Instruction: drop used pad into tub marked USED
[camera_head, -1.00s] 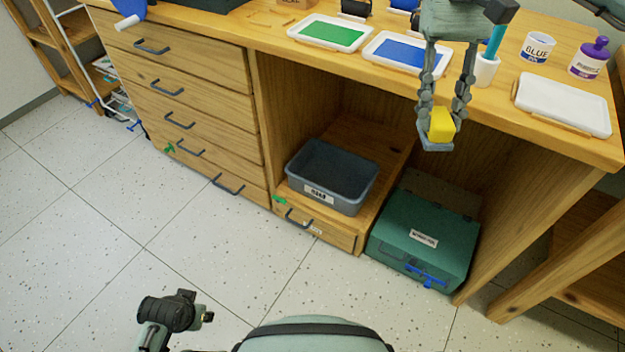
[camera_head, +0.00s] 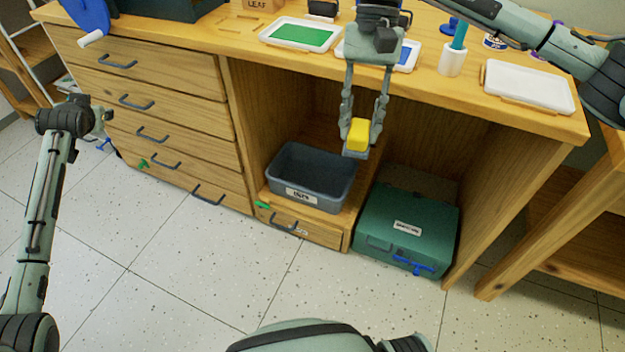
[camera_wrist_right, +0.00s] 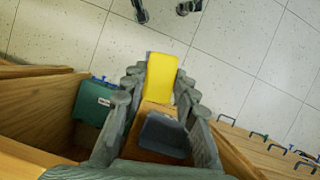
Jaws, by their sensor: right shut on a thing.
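My right gripper (camera_head: 357,142) hangs down in front of the bench, shut on a yellow pad (camera_head: 358,133). In the head view the pad appears above and to the right of a grey open tub (camera_head: 286,192), clear of it. The tub stands on the low wooden shelf under the bench and has a white label on its front, too small to read surely. In the right wrist view the yellow pad (camera_wrist_right: 160,78) is between the fingers, and the tub (camera_wrist_right: 165,135) shows below it.
A green case (camera_head: 405,228) stands on the floor right of the tub. A drawer unit (camera_head: 150,100) is on the left. Paint trays, a white cup and a white tray (camera_head: 528,87) stand on the bench. Floor in front is clear.

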